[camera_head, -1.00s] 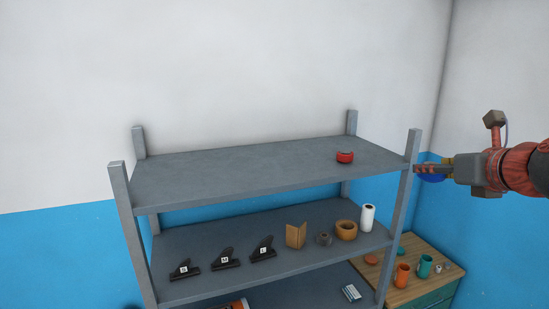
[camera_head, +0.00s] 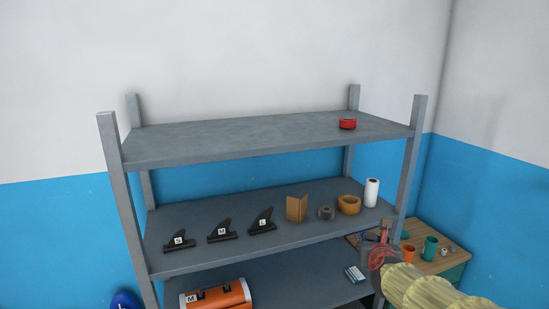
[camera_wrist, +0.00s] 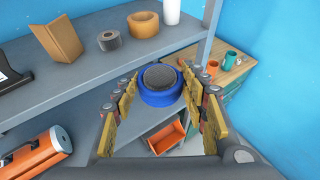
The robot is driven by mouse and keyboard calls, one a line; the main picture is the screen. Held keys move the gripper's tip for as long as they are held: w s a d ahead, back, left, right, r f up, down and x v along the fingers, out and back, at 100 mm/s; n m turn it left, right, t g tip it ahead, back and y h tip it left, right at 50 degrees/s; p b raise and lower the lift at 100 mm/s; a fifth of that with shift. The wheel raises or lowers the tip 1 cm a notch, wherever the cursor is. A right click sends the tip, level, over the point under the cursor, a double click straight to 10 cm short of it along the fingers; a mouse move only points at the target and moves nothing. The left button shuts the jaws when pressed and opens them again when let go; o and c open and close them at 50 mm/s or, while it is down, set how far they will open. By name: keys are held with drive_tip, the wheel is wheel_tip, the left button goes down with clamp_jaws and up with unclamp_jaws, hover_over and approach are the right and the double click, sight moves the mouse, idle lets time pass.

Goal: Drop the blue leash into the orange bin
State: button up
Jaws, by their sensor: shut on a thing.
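The blue leash (camera_wrist: 157,97) is a coiled ring with a dark grey middle in the wrist view. My gripper (camera_wrist: 164,80) is shut on it, with a yellow-padded finger on each side. The leash is held in the air in front of the shelf. In the head view my gripper (camera_head: 380,252) is at the lower right, by the shelf's right post, and the leash is hard to make out there. I cannot pick out the bin in the head view.
A grey shelf rack (camera_head: 250,140) holds fins, tape rolls, a cardboard piece and a white roll (camera_head: 371,193). An orange cylinder (camera_head: 216,296) lies on a lower shelf. A wooden-topped cabinet (camera_head: 452,258) with mugs stands right of the rack. The rack's right post is close to my gripper.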

drive_tip(key=s+a+f+b, duration=0.1)
drive_tip(key=a+f+b, duration=0.1)
drive_tip(key=f, duration=0.7)
drive_tip(key=s+a+f+b, duration=0.1)
drive_tip(key=a+f+b, duration=0.2)
drive_tip(key=f, duration=0.5)
drive_tip(key=s+a+f+h+b, duration=0.1)
drive_tip(key=s+a+f+b, duration=0.1)
drive_tip(key=f, duration=0.7)
drive_tip(key=shift+a+f+m+b, duration=0.4)
drive_tip(key=shift+a+b, duration=0.1)
drive_tip(key=shift+a, duration=0.3)
drive_tip(key=shift+f, duration=0.15)
